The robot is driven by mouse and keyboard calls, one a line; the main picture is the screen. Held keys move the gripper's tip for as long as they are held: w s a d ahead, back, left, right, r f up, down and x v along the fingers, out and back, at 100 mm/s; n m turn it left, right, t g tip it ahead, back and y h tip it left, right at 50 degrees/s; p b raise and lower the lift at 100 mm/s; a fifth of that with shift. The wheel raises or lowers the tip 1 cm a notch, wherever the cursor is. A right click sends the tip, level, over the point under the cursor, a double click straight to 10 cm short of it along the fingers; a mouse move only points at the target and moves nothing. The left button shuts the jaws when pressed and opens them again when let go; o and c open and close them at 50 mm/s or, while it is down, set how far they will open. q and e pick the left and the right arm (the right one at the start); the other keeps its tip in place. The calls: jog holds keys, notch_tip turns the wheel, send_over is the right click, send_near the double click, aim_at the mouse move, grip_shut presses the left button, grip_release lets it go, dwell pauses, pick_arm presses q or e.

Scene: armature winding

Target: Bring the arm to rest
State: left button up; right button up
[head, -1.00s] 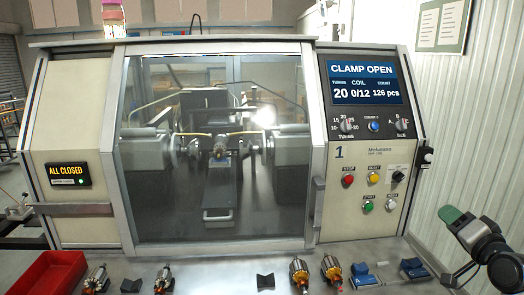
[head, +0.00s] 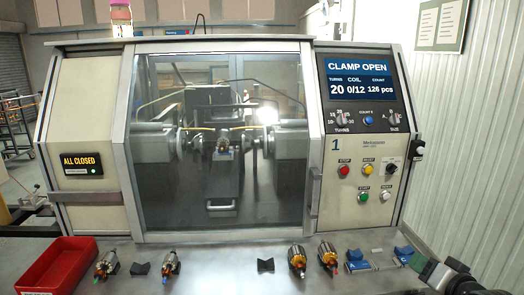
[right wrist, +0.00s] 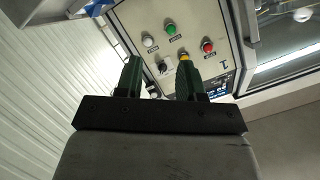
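My right gripper (head: 421,265) is low at the right edge of the head view, beside the front right of the bench. In the right wrist view its two dark green fingers (right wrist: 158,76) stand apart with nothing between them. Beyond them is the machine's button panel (right wrist: 180,45), seen turned over. The gripper looks clear of the panel. My left gripper is not in view.
The winding machine (head: 119,150) has its glass door closed; its screen (head: 361,80) reads CLAMP OPEN. On the bench (head: 215,270) are a red tray (head: 57,267), several armatures, dark V-blocks (head: 265,265) and blue holders (head: 357,260) near my right gripper.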

jog(key=s+a+f+n+g, duration=0.4)
jog(key=s+a+f+g, duration=0.1)
jog(key=s+a+f, duration=0.7)
jog(key=s+a+f+n+g+h, duration=0.1)
jog(key=s+a+f+n+g, duration=0.15)
jog(key=s, duration=0.75)
jog(key=s+a+f+n+g+h, duration=0.1)
jog(key=s+a+f+g, duration=0.2)
jog(key=s, duration=0.6)
notch_tip(320, 180, down, 25)
jog(key=d+g+b, duration=0.1)
jog(key=g, duration=0.1)
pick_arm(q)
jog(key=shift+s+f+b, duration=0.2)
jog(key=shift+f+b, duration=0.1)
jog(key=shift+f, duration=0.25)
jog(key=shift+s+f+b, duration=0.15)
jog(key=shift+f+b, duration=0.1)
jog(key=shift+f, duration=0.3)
pick_arm(e)
jog(key=s+d+f+g, duration=0.1)
jog(key=s+d+f, duration=0.2)
jog(key=s+f, duration=1.4)
notch_tip(320, 180, down, 2)
jog(key=shift+f, duration=0.15)
